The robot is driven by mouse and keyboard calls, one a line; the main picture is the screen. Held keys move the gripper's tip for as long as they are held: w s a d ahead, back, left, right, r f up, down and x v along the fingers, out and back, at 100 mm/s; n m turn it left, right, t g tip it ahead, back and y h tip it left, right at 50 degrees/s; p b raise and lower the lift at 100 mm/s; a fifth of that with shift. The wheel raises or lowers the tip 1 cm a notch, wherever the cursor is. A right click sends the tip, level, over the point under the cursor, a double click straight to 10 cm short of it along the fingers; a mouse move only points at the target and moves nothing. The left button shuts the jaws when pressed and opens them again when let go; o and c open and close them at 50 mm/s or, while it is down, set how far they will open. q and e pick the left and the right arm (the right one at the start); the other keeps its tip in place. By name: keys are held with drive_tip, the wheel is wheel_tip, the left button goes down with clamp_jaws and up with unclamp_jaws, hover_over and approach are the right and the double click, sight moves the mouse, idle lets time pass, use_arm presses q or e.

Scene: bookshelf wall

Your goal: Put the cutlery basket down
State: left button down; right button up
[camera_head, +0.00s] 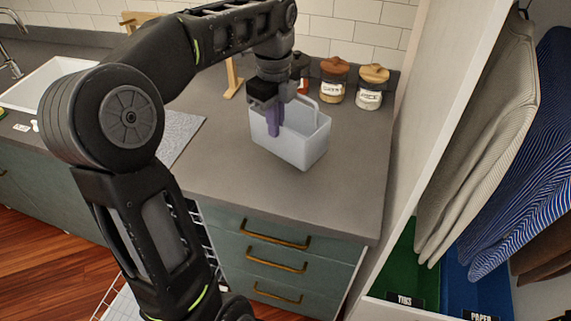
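The cutlery basket (303,150) is a pale grey, open-topped box with a thin arched handle. It is at the counter (215,158), right of the picture's middle, and looks roughly upright. I cannot tell whether its bottom touches the counter. My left gripper (275,126) points down at the basket's left side. One purple finger shows in front of the basket's wall. The other finger is mostly hidden, but the gripper looks shut on the basket. My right gripper is not in view.
Two glass jars with wooden lids (333,80) (371,87) stand behind the basket by the tiled wall. A white sink (45,88) is at the far left. The counter in front and right of the basket is clear. A white partition (425,130) bounds the right.

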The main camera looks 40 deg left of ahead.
sight(276, 154)
use_arm(q)
drive_tip(key=shift+f, duration=2.8)
wheel_tip(276, 154, down, 4)
drive_tip(key=shift+r, duration=0.15)
drive_tip(key=c, duration=1.7)
unclamp_jaws()
drive_tip(key=shift+f, duration=0.2)
